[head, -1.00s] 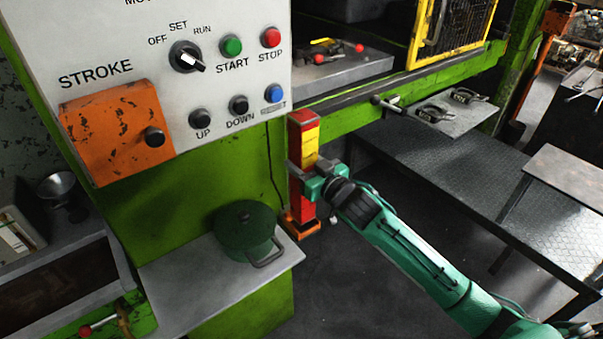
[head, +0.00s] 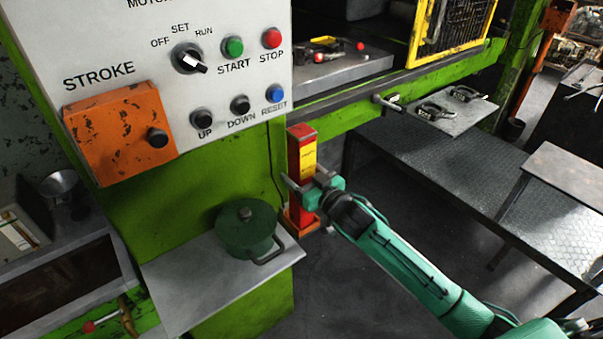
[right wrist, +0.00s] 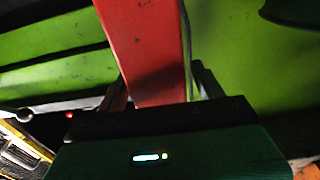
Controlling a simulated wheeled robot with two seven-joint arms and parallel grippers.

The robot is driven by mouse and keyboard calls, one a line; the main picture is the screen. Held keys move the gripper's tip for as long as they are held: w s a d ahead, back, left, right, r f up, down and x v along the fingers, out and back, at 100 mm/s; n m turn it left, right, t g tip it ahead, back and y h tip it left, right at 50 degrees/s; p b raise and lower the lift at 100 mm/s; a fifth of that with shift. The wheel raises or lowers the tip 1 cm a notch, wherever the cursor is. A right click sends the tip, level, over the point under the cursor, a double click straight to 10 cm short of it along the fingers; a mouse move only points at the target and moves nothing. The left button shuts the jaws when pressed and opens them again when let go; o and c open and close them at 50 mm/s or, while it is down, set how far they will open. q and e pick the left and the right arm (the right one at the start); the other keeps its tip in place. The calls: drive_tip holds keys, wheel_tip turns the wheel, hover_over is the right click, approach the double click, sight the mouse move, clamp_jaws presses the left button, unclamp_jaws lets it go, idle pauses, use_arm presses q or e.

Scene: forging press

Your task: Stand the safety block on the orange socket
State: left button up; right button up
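The safety block (head: 303,150) is a tall red post with a yellow labelled face. It stands upright at the press's green front corner, its foot at the orange socket (head: 298,224). My right gripper (head: 304,177) is around its lower half, one finger on each side. The fingers look spread, with a narrow gap beside the block's red face (right wrist: 145,50) in the right wrist view. The arm hides part of the block's foot, so I cannot see exactly how it sits in the socket. My left gripper is not in view.
The control panel (head: 190,60) is left of the block. A green lidded pot (head: 246,228) stands on a grey shelf (head: 185,285) close by. A dark tread-plate table (head: 440,165) lies to the right. A yellow mesh guard (head: 455,30) is above it.

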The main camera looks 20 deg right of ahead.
drive_tip(key=shift+r, duration=0.1)
drive_tip(key=shift+s+d, duration=0.1)
drive_tip(key=shift+s, duration=0.05)
drive_tip(key=b+v, duration=0.2)
drive_tip(key=v, duration=0.9)
drive_tip(key=shift+s, duration=0.35)
drive_tip(key=shift+d, duration=0.1)
